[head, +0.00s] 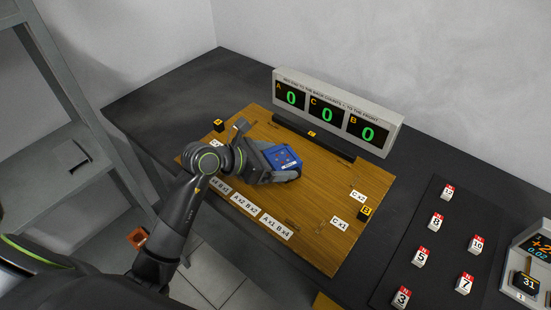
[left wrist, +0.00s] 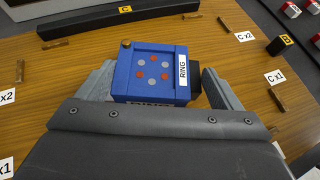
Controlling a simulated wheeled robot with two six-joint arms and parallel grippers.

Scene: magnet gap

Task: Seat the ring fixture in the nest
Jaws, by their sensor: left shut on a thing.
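The ring fixture is a blue block (head: 284,158) with a white RING label, and it also shows in the left wrist view (left wrist: 150,72). Its top carries a ring of red and grey dots. My left gripper (head: 283,164) is shut on it over the wooden board (head: 325,255). In the left wrist view the grey fingers stand at either side of the block. I cannot tell whether the block touches the board. I cannot make out the nest for certain. My right gripper is not in view.
A display (head: 334,112) reading A 0, C 0, B 0 stands behind the board, with a black bar (head: 312,137) before it. Labelled cards (head: 276,226) and small brass pieces (left wrist: 82,97) lie on the board. Numbered red-and-white blocks (head: 421,257) stand on a dark mat at right.

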